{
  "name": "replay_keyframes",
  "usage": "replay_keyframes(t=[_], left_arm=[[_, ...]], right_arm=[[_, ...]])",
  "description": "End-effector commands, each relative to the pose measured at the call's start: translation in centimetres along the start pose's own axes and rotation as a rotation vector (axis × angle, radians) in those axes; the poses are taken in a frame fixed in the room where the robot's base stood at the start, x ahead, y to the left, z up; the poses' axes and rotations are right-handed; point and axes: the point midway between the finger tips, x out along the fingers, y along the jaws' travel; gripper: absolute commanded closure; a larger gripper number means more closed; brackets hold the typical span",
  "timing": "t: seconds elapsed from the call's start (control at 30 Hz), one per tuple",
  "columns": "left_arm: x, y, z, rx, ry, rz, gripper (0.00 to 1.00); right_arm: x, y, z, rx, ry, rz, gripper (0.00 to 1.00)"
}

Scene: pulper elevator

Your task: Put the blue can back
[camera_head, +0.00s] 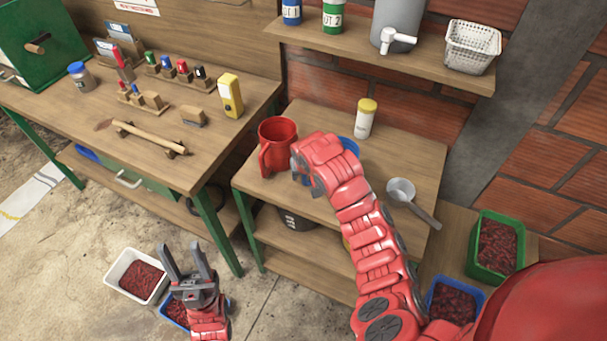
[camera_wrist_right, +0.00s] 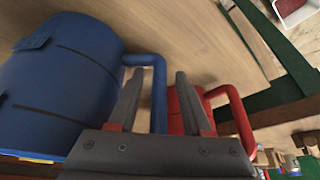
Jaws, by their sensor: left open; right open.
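The blue can (camera_head: 350,147) stands on the small wooden table (camera_head: 410,158), mostly hidden behind my right arm in the head view. In the right wrist view the blue can (camera_wrist_right: 60,80) is large at the left, with its handle (camera_wrist_right: 158,95) facing my right gripper (camera_wrist_right: 158,76). That gripper is open, and the handle shows between its two fingers; contact cannot be told. In the head view my right gripper is mostly hidden by its own wrist. My left gripper (camera_head: 182,247) is open and empty, low above the floor by the crates.
A red can (camera_head: 277,145) stands left of the blue can and shows behind my right fingers (camera_wrist_right: 184,105). A yellow-capped jar (camera_head: 365,118) and a metal scoop (camera_head: 402,190) are on the same table. A shelf (camera_head: 340,50) hangs above. Crates (camera_head: 137,277) stand on the floor.

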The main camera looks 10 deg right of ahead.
Motion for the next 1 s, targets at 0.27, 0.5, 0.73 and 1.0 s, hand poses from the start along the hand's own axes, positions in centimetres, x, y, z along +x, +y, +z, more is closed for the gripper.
replay_keyframes(t=[0.27, 0.5, 0.73, 1.0], left_arm=[[-0.2, 0.0, 0.0, 0.0, 0.0, 0.0, 0.5], [-1.2, 0.1, 0.2, 0.0, 0.0, 0.0, 0.5], [1.6, -0.1, -0.3, 0.0, 0.0, 0.0, 0.5], [2.2, -0.1, -0.4, 0.0, 0.0, 0.0, 0.5]], right_arm=[[-1.3, -0.1, -0.2, 0.0, 0.003, -0.003, 0.51], [-5.5, 0.0, -0.1, 0.0, 0.004, -0.002, 0.51], [-10.7, 0.1, -0.3, -0.001, 0.002, 0.003, 0.51], [-12.3, 0.0, -0.1, -0.001, 0.0, 0.001, 0.51]])
